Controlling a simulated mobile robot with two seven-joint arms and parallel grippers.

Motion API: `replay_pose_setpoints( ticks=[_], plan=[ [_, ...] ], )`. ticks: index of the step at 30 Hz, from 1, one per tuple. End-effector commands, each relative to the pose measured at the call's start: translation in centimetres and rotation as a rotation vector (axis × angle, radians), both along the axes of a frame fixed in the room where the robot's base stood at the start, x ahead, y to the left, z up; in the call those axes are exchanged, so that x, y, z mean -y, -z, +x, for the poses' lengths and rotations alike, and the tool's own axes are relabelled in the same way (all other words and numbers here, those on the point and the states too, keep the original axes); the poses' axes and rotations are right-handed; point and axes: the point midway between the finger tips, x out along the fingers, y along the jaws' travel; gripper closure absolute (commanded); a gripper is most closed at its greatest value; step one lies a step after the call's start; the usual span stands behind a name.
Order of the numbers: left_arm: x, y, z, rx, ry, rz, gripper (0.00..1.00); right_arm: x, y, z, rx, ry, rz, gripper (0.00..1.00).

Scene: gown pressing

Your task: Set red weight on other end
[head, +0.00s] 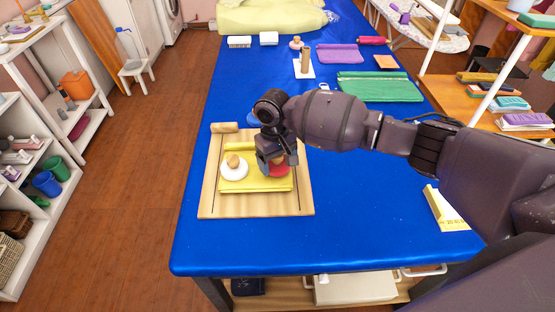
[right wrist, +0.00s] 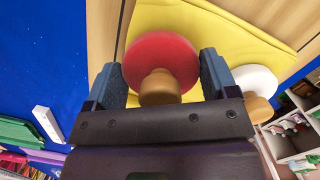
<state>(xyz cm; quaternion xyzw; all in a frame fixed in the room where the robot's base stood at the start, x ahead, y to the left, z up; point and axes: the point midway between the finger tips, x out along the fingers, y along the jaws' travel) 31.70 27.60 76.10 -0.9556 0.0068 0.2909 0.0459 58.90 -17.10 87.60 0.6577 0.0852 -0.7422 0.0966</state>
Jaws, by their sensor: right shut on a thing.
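The red weight (head: 283,171) has a round red disc and a wooden knob. It is at the right end of the folded yellow cloth (head: 255,185), partly hidden by my right gripper (head: 278,162). In the right wrist view the red disc (right wrist: 160,52) and its knob sit between the two fingers of my right gripper (right wrist: 163,85), which is shut on it. I cannot tell whether it touches the cloth. The white weight (head: 234,172) stands on the cloth's left part and shows in the right wrist view (right wrist: 254,80). My left gripper is not in view.
A wooden board (head: 208,195) lies under the cloth on the blue table (head: 300,240). A wooden roller (head: 224,128) lies at its back left. Green cloth (head: 380,88) and purple cloth (head: 339,54) lie farther back. The table's front is clear.

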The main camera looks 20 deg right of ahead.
Motion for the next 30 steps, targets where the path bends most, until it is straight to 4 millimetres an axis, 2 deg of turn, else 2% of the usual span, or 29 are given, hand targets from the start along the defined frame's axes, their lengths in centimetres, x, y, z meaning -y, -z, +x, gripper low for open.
replay_pose_setpoints(
  ticks=[22,23,27,30],
  plan=[
    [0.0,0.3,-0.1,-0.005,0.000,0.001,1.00,0.0,1.1,0.0,0.001,0.000,0.001,0.62],
    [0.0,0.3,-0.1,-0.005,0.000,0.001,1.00,-0.1,1.1,0.0,0.001,0.000,0.001,0.19],
    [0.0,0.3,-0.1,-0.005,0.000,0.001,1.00,0.0,1.1,0.0,0.001,0.000,0.001,0.00],
    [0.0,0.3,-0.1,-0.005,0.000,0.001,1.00,0.0,1.1,0.0,0.001,0.000,0.001,0.00]
  ],
)
